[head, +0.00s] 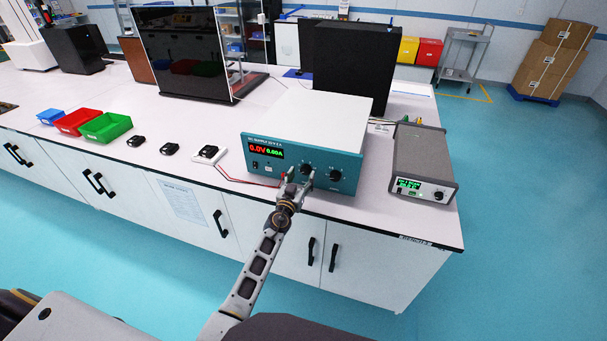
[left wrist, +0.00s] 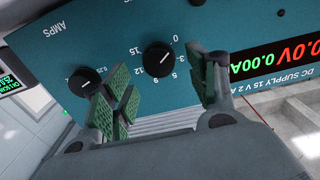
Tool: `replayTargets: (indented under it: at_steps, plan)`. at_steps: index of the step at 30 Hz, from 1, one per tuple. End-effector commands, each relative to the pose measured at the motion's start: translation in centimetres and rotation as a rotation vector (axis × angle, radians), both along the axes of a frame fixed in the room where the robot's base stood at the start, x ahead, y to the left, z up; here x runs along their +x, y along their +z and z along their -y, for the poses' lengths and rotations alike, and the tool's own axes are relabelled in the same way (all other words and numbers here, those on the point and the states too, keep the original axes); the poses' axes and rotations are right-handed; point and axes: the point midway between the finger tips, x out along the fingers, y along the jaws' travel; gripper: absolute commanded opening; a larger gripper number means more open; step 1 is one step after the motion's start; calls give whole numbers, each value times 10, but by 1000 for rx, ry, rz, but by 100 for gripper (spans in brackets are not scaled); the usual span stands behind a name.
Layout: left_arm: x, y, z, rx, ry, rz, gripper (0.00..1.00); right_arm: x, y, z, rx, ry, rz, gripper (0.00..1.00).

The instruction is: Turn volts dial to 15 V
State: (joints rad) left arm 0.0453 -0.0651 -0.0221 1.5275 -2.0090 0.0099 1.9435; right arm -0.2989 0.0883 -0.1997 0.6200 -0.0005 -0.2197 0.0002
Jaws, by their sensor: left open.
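The teal-fronted DC supply (head: 261,176) stands on the bench with its dials facing me. Its volts dial (head: 306,168) is a black knob, also in the left wrist view (left wrist: 158,59), where its white pointer line points toward the 0 mark. The lit display (head: 266,150) shows red volts and green amps digits; in the wrist view (left wrist: 275,60) the volts end in .0 and the amps read 0.00. My left gripper (head: 300,182) is open in front of the volts dial. In the wrist view the dial appears between its spread green-padded fingers (left wrist: 165,92); contact is not visible.
The amps dial (head: 335,175) is close to the right of the volts dial. A grey instrument (head: 424,160) stands right of the supply. Red and black leads (head: 235,180) run left to a small device (head: 208,153). Coloured bins (head: 106,126) sit farther left.

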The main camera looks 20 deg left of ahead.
Motion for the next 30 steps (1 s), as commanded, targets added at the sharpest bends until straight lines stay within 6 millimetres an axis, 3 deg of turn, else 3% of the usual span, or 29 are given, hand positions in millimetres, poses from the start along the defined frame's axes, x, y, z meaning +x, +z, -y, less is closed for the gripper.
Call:
replayTargets:
  at_steps: [9, 24, 30]
  plan:
    - [22, 0, 1, 0, 1, 1, 58, 0, -2, 7, -8, 0, 1, 40]
    - [27, 0, 1, -1, 0, 0, 58, 1, -2, -8, 9, -5, 1, 40]
    - [27, 0, 1, -1, 0, 0, 33, 1, -2, -9, 9, -4, 2, 40]
